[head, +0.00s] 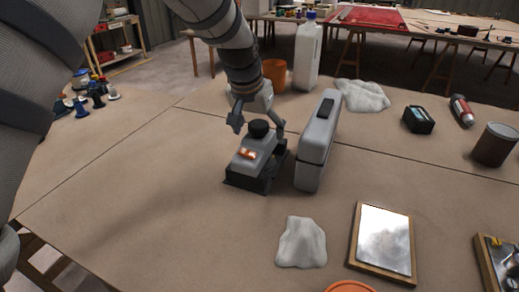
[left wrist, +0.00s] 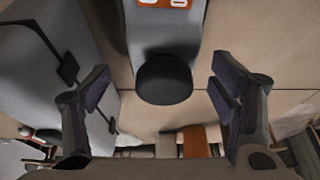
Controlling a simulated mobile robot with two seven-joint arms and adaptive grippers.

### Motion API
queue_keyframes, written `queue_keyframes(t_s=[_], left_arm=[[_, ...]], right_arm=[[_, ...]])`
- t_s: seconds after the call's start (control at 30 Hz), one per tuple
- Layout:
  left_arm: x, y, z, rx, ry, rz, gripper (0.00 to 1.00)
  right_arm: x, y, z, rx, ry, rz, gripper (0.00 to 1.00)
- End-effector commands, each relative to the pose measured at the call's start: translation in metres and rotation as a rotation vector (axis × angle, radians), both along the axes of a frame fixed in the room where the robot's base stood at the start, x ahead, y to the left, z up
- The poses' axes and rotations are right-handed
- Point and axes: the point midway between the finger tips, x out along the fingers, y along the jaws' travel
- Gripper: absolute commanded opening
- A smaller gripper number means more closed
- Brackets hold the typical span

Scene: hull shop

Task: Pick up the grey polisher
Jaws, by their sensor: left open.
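The grey polisher (head: 257,152) stands on the brown-topped table in the head view, with a black round knob on top, an orange-and-white label and a dark base. My left gripper (head: 257,123) is over it from behind, its fingers spread to either side of the knob. In the left wrist view the polisher's black knob (left wrist: 164,80) sits between the two open fingers of my left gripper (left wrist: 162,88), with a gap on each side. My right gripper is not in view.
A grey upright case (head: 317,142) stands close to the polisher's right; it also shows in the left wrist view (left wrist: 45,75). White cloths (head: 301,243) (head: 362,96), a framed plate (head: 384,240), a brown can (head: 495,145) and a white bottle (head: 307,55) stand around. The table's left front is clear.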

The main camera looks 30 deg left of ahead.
Motion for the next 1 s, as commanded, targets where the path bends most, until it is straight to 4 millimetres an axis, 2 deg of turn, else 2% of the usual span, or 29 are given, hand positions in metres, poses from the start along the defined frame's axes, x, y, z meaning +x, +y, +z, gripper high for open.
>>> queue_keyframes(t_s=[0.03, 0.17, 0.37, 0.47, 0.73, 1.0], left_arm=[[0.005, 0.002, -0.014, 0.000, 0.009, 0.001, 0.78], [0.015, 0.005, -0.036, 0.001, 0.010, -0.001, 0.78], [0.018, 0.005, -0.035, 0.000, 0.001, -0.001, 0.78], [0.017, 0.005, -0.035, 0.000, 0.001, -0.001, 0.60], [0.017, 0.005, -0.035, 0.001, 0.002, -0.001, 0.00], [0.019, 0.005, -0.031, 0.001, -0.003, -0.001, 0.00]], right_arm=[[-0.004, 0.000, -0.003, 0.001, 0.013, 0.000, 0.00], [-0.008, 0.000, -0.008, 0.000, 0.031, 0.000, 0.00], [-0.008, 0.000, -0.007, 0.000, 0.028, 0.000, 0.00], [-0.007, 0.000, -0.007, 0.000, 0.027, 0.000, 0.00], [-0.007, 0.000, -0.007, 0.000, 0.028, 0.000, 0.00], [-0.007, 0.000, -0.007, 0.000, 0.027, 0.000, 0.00]])
